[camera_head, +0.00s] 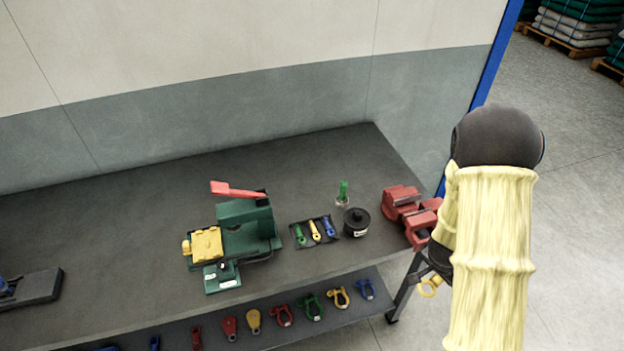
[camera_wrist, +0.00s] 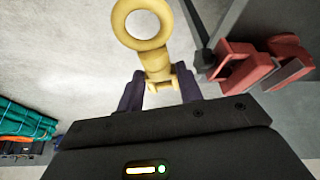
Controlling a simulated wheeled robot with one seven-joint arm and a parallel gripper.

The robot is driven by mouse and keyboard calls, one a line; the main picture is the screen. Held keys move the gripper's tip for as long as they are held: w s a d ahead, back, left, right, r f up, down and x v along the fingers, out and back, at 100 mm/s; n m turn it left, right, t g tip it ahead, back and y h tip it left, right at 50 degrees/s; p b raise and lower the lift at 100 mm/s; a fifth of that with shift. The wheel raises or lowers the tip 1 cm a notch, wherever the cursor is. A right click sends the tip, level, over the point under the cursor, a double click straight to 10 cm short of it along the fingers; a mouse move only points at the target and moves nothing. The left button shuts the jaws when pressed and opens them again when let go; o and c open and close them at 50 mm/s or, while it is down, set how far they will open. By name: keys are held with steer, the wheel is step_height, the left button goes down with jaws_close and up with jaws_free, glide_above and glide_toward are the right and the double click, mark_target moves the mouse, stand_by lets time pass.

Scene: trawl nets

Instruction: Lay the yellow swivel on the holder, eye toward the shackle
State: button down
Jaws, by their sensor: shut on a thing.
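My gripper (camera_wrist: 160,92) is shut on the yellow swivel (camera_wrist: 150,60), whose round eye points away from the gripper in the wrist view. In the head view the yellow swivel (camera_head: 430,287) shows in small part below my arm, off the bench's right end and beside the red vise. A green fixture (camera_head: 245,228) with a red lever (camera_head: 238,190) stands on the bench, with a yellow block (camera_head: 206,243) at its left. I cannot tell for sure which part is the holder or the shackle in use.
A black tray (camera_head: 293,233) with several coloured tools, a black round pot (camera_head: 356,222) and a red vise (camera_head: 402,204) stand on the bench (camera_head: 150,215). Several coloured shackles and swivels lie on the lower shelf (camera_head: 362,312). The bench's left back is clear.

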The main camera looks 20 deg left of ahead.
steer(key=shift+w+a+f+n+t+y+b, duration=0.15)
steer(key=shift+w+a+f+n+y+b, duration=0.25)
steer(key=shift+f+n, duration=0.65)
steer(key=shift+w+a+f+n+t+y+b, duration=0.1)
steer(key=shift+w+a+f+n+y+b, duration=0.2)
steer(key=shift+f+n+y+b, duration=0.7)
steer(key=shift+w+a+f+n+t, duration=0.2)
steer(key=shift+a+f+n, duration=0.3)
steer(key=shift+n, duration=1.05)
steer(key=shift+w+d, duration=0.1)
